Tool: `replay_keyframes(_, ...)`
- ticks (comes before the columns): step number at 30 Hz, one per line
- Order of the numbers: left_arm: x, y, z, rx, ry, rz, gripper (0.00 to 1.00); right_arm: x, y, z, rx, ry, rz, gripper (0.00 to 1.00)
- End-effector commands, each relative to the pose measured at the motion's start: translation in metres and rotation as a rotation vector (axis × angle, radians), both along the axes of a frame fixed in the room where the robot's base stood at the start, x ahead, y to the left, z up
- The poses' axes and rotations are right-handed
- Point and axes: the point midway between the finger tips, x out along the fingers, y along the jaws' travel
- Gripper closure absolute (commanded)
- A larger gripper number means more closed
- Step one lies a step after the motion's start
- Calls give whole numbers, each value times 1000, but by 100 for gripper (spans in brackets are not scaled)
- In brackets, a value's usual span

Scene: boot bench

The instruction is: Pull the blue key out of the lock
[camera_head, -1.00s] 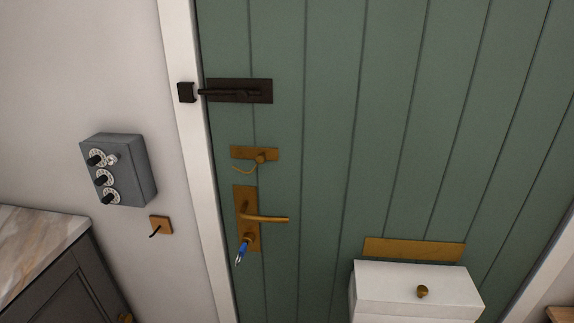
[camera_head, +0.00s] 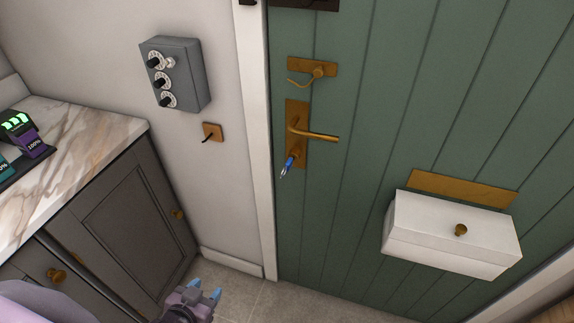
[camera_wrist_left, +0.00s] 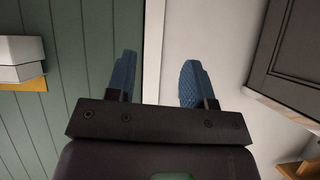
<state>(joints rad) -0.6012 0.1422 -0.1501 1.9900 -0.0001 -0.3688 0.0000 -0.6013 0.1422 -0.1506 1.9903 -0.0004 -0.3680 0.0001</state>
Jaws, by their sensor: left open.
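The blue key (camera_head: 289,165) sits in the lock at the lower end of the brass handle plate (camera_head: 297,120) on the green door, with a small metal ring or tag hanging at it. My left gripper (camera_head: 205,294) is low in the head view, below and to the left of the key and well apart from it. Its blue fingers are spread and empty. In the left wrist view the open left gripper (camera_wrist_left: 156,80) faces the door's white frame, and the key does not show there. My right gripper is not in view.
A brass lever handle (camera_head: 318,136) juts out just above the key. A white box (camera_head: 450,238) is mounted on the door to the right. A grey cabinet with a marble top (camera_head: 100,132) stands at the left. A grey dial box (camera_head: 187,75) hangs on the wall.

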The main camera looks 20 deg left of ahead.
Motion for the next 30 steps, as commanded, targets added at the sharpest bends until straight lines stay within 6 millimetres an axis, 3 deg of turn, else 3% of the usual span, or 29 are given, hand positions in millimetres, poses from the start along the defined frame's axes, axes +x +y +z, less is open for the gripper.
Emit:
replay_keyframes(5, 32, -4, 20, 5, -61, -25, 52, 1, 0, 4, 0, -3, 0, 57)
replay_keyframes(12, 124, -30, 82, 71, -243, -146, 52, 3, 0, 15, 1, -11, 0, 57)
replay_keyframes(18, 181, -52, 130, 88, -389, -208, 52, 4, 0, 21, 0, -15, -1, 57)
replay_keyframes(23, 210, -67, 157, 52, -481, -240, 52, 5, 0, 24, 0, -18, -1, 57)
replay_keyframes(30, 211, -75, 154, -62, -510, -232, 52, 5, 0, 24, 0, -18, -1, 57)
